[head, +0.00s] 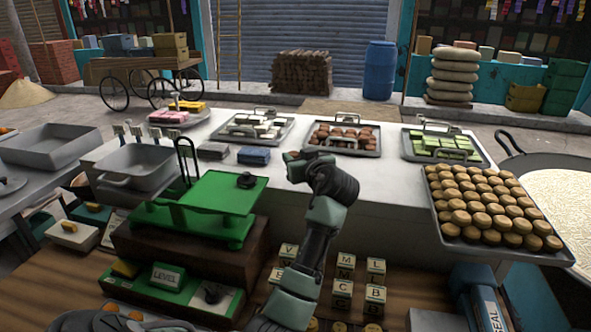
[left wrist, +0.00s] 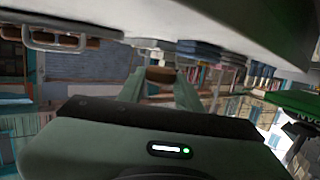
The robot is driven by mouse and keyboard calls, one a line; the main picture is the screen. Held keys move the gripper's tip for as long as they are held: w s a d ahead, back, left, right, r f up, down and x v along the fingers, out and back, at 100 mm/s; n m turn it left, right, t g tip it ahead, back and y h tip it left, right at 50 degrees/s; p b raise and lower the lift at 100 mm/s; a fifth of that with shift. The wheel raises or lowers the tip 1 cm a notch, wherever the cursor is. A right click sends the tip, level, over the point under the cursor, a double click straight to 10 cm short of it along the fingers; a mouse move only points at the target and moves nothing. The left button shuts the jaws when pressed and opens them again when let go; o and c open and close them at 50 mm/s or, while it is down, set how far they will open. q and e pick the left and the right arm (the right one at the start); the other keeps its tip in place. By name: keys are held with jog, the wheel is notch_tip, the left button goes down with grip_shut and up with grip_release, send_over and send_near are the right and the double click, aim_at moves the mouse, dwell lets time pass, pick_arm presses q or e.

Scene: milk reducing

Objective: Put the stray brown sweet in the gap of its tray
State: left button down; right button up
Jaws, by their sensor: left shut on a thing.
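My left gripper (head: 293,158) is over the front part of the white counter, in front of the middle tray. It is shut on a small brown sweet, which shows between the fingertips in the left wrist view (left wrist: 160,74); the fingers (left wrist: 160,85) hide most of it in the head view. The tray of brown sweets (head: 343,152) is on the counter just beyond and right of the gripper. Its sweets (head: 350,133) stand in rows, partly behind the tray's near handle; I cannot make out the gap clearly. My right gripper is not in view.
A tray of pale sweets (head: 228,137) is left of the brown one, a tray of green sweets (head: 437,158) right. Dark blue stacked boxes (head: 254,156) and a green scale (head: 210,190) are left of my gripper. A tray of round biscuits (head: 448,238) is at the right.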

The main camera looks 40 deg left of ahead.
pick_arm(q)
jog(key=shift+f+p, duration=0.45)
jog(key=shift+f, duration=2)
jog(key=shift+f, duration=0.15)
jog(key=c, duration=1)
grip_release()
jog(key=shift+o, duration=0.2)
